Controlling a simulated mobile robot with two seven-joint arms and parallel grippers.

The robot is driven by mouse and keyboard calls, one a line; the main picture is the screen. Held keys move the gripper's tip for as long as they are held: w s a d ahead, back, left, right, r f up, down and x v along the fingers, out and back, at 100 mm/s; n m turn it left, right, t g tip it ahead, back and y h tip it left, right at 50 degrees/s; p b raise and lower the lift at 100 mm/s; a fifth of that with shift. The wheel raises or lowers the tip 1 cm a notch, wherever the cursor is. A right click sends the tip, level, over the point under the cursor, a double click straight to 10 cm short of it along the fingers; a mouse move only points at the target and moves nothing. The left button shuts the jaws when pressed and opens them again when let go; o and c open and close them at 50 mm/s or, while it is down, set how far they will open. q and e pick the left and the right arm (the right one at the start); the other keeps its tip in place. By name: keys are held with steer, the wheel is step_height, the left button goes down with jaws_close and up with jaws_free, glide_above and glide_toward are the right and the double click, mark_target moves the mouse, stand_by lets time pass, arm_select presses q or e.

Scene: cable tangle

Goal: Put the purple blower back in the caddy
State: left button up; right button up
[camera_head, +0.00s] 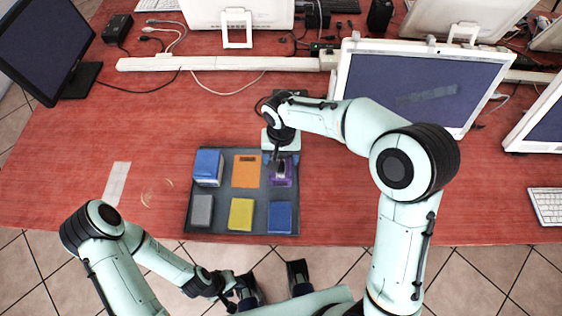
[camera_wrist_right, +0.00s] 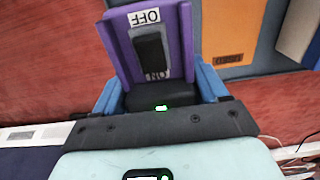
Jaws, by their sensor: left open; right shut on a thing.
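The purple blower (camera_wrist_right: 150,50), with a black switch and OFF/ON labels, is gripped between the blue fingers of my right gripper (camera_wrist_right: 160,88) in the right wrist view. In the head view my right gripper (camera_head: 280,164) is over the top right part of the dark grey caddy (camera_head: 222,234), with purple (camera_head: 289,180) showing around it. The arm partly hides that spot, and I cannot tell whether the blower rests on the caddy floor. My left gripper (camera_head: 240,292) is open and empty, low in the view off the table's front edge.
The caddy also holds a blue box (camera_head: 208,167), an orange piece (camera_head: 246,171), and grey (camera_head: 202,211), yellow (camera_head: 241,214) and blue (camera_head: 280,217) pieces. Monitors and cables line the back. Red table (camera_head: 335,205) is clear right of the caddy.

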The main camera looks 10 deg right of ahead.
step_height(320, 180, down, 4)
steer(key=shift+r, duration=0.25)
steer(key=shift+f+b, duration=0.15)
steer(key=shift+b, duration=0.15)
steer(key=o, duration=0.9)
steer(key=shift+o, duration=0.2)
steer(key=shift+r, duration=0.45)
step_height(320, 180, up, 12)
steer(key=shift+f+p, duration=0.25)
steer(key=shift+p, duration=0.55)
